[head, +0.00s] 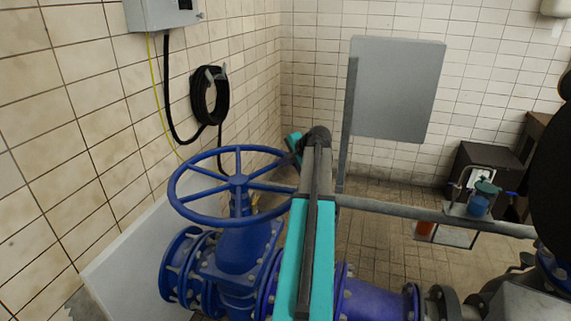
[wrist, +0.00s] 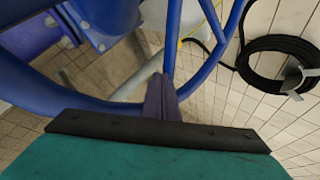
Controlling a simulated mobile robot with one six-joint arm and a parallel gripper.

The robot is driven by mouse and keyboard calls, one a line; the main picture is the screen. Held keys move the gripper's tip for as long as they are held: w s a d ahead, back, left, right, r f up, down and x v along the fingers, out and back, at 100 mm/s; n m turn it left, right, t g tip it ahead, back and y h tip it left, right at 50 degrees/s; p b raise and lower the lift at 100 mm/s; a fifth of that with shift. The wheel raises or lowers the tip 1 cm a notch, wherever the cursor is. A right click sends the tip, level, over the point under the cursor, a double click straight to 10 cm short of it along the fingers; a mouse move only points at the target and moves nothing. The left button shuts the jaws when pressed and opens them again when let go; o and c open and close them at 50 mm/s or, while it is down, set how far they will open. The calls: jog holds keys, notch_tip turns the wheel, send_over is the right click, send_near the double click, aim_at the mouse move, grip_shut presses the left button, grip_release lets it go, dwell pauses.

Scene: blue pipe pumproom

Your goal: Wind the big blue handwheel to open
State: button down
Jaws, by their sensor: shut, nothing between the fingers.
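The big blue handwheel (head: 238,182) lies roughly level on top of the blue valve body (head: 243,250), left of centre in the head view. Its rim and spokes also fill much of the wrist view (wrist: 100,105). My gripper (wrist: 160,82) is shut and empty. In the wrist view its dark fingers overlap the near rim, with their tips close to where a spoke meets it. I cannot tell whether they touch the wheel. In the head view my teal arm stands right of the wheel and the fingertips are hard to make out beside the rim's right edge.
A coiled black hose (head: 209,96) hangs on the left tiled wall behind the wheel. A grey horizontal rail (head: 430,212) runs right from near the wheel. A grey panel (head: 397,90) stands at the back. Blue flanged pipe (head: 375,300) continues right.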

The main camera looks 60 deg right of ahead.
jog(key=shift+w+d+r, duration=0.1)
jog(key=shift+w+d, duration=0.4)
jog(key=shift+w, duration=0.35)
jog(key=s+a+r, duration=0.1)
jog(key=s, duration=0.2)
jog(key=s+r+b, duration=0.1)
jog(key=s+r, duration=0.1)
jog(key=s, duration=0.1)
jog(key=s+a+r, duration=0.1)
jog(key=s+r, duration=0.1)
jog(key=shift+s+a, duration=0.3)
jog(key=shift+s, duration=0.1)
jog(key=shift+b+v, duration=0.55)
jog(key=shift+v, duration=1)
